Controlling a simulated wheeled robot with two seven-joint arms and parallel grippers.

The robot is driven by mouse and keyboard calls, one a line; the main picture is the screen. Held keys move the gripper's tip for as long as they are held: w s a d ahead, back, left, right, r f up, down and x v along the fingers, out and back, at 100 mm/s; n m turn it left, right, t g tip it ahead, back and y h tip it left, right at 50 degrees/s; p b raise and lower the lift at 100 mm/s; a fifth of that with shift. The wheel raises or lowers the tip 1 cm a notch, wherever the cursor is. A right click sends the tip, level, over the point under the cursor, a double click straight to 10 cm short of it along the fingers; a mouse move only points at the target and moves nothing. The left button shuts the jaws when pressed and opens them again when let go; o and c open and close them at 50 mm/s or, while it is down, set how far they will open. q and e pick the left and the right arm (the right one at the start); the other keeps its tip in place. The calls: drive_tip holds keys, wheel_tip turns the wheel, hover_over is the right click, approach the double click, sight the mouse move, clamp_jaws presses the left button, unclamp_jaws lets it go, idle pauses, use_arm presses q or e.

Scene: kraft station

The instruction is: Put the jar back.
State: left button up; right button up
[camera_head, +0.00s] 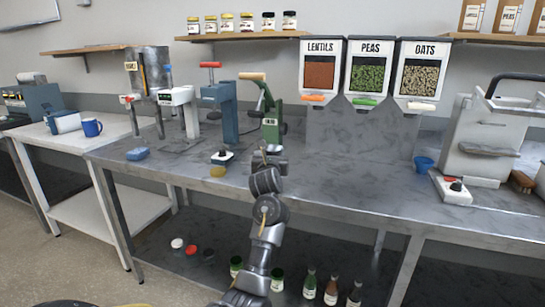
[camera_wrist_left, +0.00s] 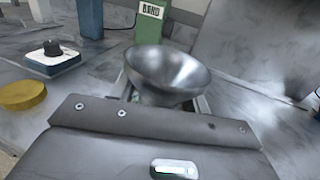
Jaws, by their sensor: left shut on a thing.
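My left gripper (camera_head: 268,152) is over the grey table, in front of the green hand press (camera_head: 270,112). In the left wrist view, the gripper (camera_wrist_left: 166,100) is shut on a shiny metal bowl-shaped thing (camera_wrist_left: 165,70) with a wide open mouth. The inside that shows looks empty. In the head view this thing is mostly hidden by my arm. Several small lidded jars (camera_head: 246,22) stand in a row on the wall shelf. Jars with green tops (camera_head: 236,265) stand on the lower shelf under the table; one (camera_head: 277,280) is beside my arm. My right gripper is not in view.
Dispensers of lentils (camera_head: 320,72), peas (camera_head: 369,75) and oats (camera_head: 419,78) stand behind, to the right. A blue press (camera_head: 227,112), a dial box (camera_head: 222,157) and a yellow disc (camera_head: 218,171) are to the left.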

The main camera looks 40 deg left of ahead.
use_arm(q)
drive_tip(key=o, duration=1.3)
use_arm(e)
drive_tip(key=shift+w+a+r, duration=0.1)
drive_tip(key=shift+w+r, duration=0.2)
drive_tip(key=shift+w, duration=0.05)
use_arm(q)
drive_tip(key=shift+r, duration=0.15)
drive_tip(key=v, duration=1.2)
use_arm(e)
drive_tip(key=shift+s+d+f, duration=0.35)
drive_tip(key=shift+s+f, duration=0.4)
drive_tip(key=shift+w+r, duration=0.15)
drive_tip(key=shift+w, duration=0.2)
